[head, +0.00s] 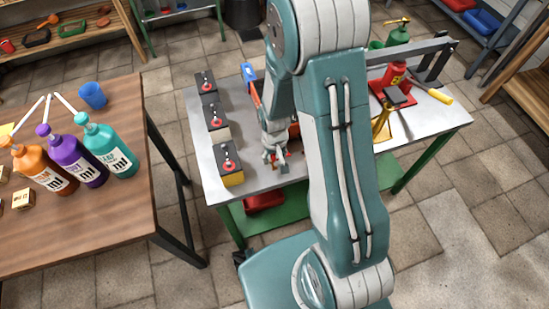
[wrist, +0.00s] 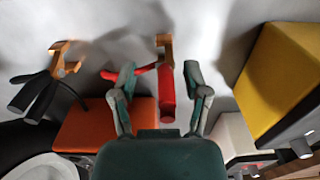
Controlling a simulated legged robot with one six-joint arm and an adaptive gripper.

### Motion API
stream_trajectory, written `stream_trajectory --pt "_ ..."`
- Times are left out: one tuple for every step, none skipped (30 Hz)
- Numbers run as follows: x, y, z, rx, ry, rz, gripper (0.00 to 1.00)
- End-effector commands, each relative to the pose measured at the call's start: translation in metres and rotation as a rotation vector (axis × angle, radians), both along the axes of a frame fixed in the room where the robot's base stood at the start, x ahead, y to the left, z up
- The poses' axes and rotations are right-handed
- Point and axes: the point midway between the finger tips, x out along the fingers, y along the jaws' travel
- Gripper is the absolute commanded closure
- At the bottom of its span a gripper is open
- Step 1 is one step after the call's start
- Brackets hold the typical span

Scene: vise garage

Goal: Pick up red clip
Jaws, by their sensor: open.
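The red clip (wrist: 166,92), with red handles and a copper-coloured jaw, lies on the grey bench top in the wrist view. My gripper (wrist: 160,73) is open, with one finger on each side of one red handle. The other red handle reaches left past the left finger. I cannot tell whether either finger touches the clip. In the head view my gripper (head: 276,158) is low over the bench, and the clip is mostly hidden behind it. A second clip, the black clip (wrist: 38,92), has copper jaws and lies to the left.
An orange block (wrist: 88,128) sits close left of my gripper; a yellow block (wrist: 275,75) stands right. Several black-topped blocks (head: 231,172) line the left side of the bench (head: 262,182). Bottles (head: 120,155) are on a wooden table.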

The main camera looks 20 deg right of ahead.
Motion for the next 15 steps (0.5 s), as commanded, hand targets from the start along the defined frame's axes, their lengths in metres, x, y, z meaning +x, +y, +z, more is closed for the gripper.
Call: stream_trajectory --pt "-0.0005 0.0003 -0.0039 0.000 0.002 0.001 0.39" --pt "-0.0005 0.0004 -0.0051 0.000 0.001 0.001 0.39" --pt "-0.0004 0.0006 -0.0061 0.000 0.000 0.001 0.39" --pt "-0.0004 0.0007 -0.0064 0.000 0.000 0.001 0.39" --pt "-0.0003 0.0006 -0.0064 0.000 0.000 0.001 0.39" --pt "-0.0002 0.0004 -0.0063 0.000 -0.001 0.001 0.39" --pt "-0.0002 0.0003 -0.0062 0.000 -0.001 0.001 0.39" --pt "-0.0002 0.0002 -0.0061 0.000 -0.001 0.001 0.39" --pt "-0.0002 0.0002 -0.0061 0.000 -0.001 0.001 0.39" --pt "-0.0002 0.0002 -0.0060 0.000 -0.001 0.001 0.53" --pt "-0.0002 0.0000 -0.0060 0.000 -0.001 0.001 0.66" --pt "-0.0002 -0.0004 -0.0060 0.001 0.000 0.001 0.84" --pt "-0.0002 -0.0006 -0.0060 0.001 0.000 0.001 0.97" --pt "-0.0002 -0.0007 -0.0059 0.001 0.000 0.001 1.00" --pt "-0.0002 -0.0008 -0.0060 0.001 0.000 0.001 1.00"
